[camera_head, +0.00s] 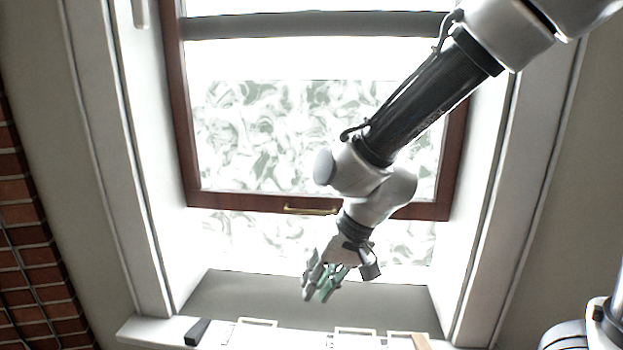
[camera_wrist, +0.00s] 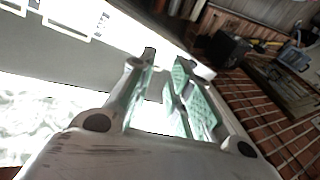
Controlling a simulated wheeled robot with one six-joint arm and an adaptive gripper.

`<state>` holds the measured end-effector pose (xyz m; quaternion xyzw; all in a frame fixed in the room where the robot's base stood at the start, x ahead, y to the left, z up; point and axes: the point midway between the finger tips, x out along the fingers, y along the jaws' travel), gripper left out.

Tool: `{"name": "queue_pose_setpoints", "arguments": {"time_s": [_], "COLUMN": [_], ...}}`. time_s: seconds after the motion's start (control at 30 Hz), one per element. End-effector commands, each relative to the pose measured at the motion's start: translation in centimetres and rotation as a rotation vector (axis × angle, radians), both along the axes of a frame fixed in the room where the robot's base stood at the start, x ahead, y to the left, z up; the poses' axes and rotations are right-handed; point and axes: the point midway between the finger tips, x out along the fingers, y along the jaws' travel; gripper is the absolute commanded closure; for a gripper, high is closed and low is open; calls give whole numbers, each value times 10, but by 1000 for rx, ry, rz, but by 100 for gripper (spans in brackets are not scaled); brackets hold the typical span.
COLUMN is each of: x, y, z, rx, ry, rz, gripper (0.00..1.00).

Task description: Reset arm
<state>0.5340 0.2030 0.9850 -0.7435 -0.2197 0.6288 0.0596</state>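My gripper (camera_head: 318,293) hangs from my arm in front of the window, in the lower middle of the head view. Its fingers point down and to the left, above the window sill. In the wrist view the two green-padded fingers (camera_wrist: 165,62) stand apart with a narrow gap between them. Nothing is held in the gap. The arm reaches in from the upper right of the head view, bent at the elbow.
A brown-framed window (camera_head: 310,205) with a brass handle is behind the arm. The sill (camera_head: 150,329) bears a dark block (camera_head: 197,331), white frame-like items (camera_head: 255,324) and a brownish piece (camera_head: 421,341). A brick wall (camera_head: 28,250) is at the left.

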Motion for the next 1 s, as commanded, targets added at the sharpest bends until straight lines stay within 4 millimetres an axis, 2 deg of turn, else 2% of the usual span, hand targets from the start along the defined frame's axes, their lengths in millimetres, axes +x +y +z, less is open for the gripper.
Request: {"name": "queue_pose_setpoints", "arguments": {"time_s": [0.03,0.07,0.1,0.17,0.2,0.3,0.4,0.5,0.6,0.73,1.0], "x": [-2,-5,-9,-17,-23,-42,-55,-66,-72,-75,-75], "y": [-40,-64,-96,-144,-176,-251,-303,-330,-345,-353,-353], "z": [17,24,35,50,60,86,108,124,135,136,136], "rx": [-47,-82,-129,-195,-236,-323,-359,-350,-347,-349,-348], "ry": [-1,2,4,4,1,-26,-99,-167,-203,-204,-203], "rz": [54,91,128,160,161,97,-42,-176,-260,-301,-302], "gripper": [81,81,81,81,81,81,81,81,81,81,81]}}
